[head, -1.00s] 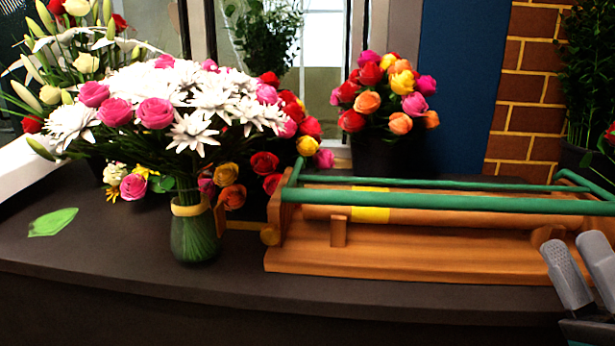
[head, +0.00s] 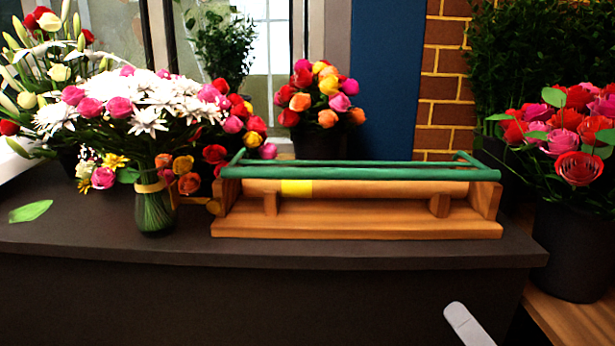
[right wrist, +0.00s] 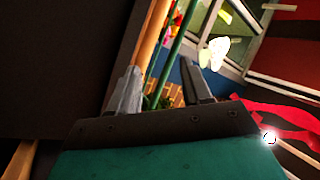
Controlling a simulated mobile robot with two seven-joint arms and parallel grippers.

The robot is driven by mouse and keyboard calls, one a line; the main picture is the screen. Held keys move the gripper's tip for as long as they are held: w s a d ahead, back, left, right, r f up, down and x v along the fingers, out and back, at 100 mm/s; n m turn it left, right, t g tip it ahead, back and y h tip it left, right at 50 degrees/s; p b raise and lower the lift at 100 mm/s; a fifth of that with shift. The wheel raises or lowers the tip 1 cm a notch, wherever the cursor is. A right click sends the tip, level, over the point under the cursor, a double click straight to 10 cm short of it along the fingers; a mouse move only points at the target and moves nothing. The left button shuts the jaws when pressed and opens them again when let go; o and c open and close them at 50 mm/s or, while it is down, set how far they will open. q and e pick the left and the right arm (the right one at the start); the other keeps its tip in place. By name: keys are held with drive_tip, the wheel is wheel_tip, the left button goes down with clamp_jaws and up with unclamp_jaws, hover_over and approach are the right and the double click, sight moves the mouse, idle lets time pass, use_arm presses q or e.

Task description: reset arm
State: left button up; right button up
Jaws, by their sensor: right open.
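My right gripper (head: 466,325) shows at the bottom right of the head view as a single light grey finger, in front of and below the counter's front edge. The rest of it is cut off by the frame. In the right wrist view the two fingers of my right gripper (right wrist: 159,67) stand apart with nothing between them. It is open and clear of the counter things. My left gripper is in neither view.
On the dark counter (head: 110,255) stand a glass vase (head: 156,212) of white and pink flowers and a wooden rack (head: 350,228) with green bars. A green leaf (head: 30,211) lies at left. A dark pot (head: 568,250) of red flowers stands right. Counter front is clear.

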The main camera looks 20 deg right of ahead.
drive_tip(key=s+a+f+n+g+p, duration=0.1)
drive_tip(key=a+f+n+g, duration=0.45)
drive_tip(key=a+f, duration=0.4)
drive_tip(key=s+a+f+n+g+p, duration=0.1)
drive_tip(key=a+f+n+g, duration=0.5)
drive_tip(key=f, duration=0.7)
use_arm(q)
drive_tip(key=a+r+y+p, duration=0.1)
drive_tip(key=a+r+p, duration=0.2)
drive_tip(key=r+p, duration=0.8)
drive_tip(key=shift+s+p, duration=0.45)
drive_tip(key=shift+p, duration=0.4)
use_arm(e)
wheel_tip(320, 180, up, 9)
drive_tip(key=s+d+t+h, duration=0.1)
drive_tip(key=d, duration=0.1)
drive_tip(key=shift+m, duration=0.45)
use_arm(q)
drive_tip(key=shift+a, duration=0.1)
use_arm(e)
drive_tip(key=shift+s, duration=0.1)
